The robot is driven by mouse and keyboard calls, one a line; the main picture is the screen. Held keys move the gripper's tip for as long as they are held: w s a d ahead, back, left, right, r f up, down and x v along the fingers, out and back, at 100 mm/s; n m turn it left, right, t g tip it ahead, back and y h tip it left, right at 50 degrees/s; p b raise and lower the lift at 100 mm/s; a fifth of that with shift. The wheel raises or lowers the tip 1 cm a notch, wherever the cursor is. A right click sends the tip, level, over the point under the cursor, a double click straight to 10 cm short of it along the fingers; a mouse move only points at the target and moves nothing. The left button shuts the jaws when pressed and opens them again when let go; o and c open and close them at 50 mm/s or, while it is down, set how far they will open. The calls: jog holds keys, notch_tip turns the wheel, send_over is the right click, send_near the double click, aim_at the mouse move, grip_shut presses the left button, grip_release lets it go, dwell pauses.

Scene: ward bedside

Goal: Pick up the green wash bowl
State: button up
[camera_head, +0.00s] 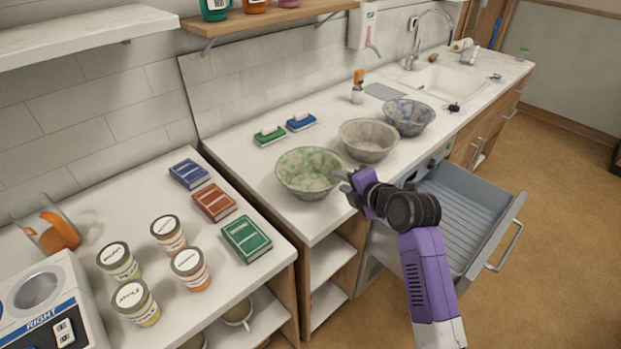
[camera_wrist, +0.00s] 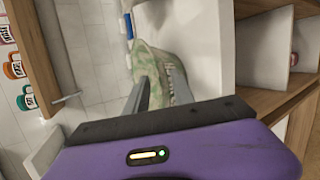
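The green wash bowl (camera_head: 309,176), mottled green and cream, stands upright on the white counter near its front left corner. My gripper (camera_head: 345,181) is at the bowl's right side, close to its rim. In the wrist view the bowl (camera_wrist: 150,62) appears ahead of and between the two grey fingers (camera_wrist: 159,78). The fingers are spread apart, so my gripper is open. I cannot tell whether either finger touches the bowl.
A beige bowl (camera_head: 368,142) and a blue bowl (camera_head: 409,118) stand to the right along the counter. Green and blue sponges (camera_head: 269,136) lie behind. An open drawer (camera_head: 462,207) juts out below the counter. A lower counter with books (camera_head: 247,239) and jars is at left.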

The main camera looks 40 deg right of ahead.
jog(key=shift+c, duration=0.2)
grip_shut()
jog(key=shift+r, duration=0.1)
dwell(1.0)
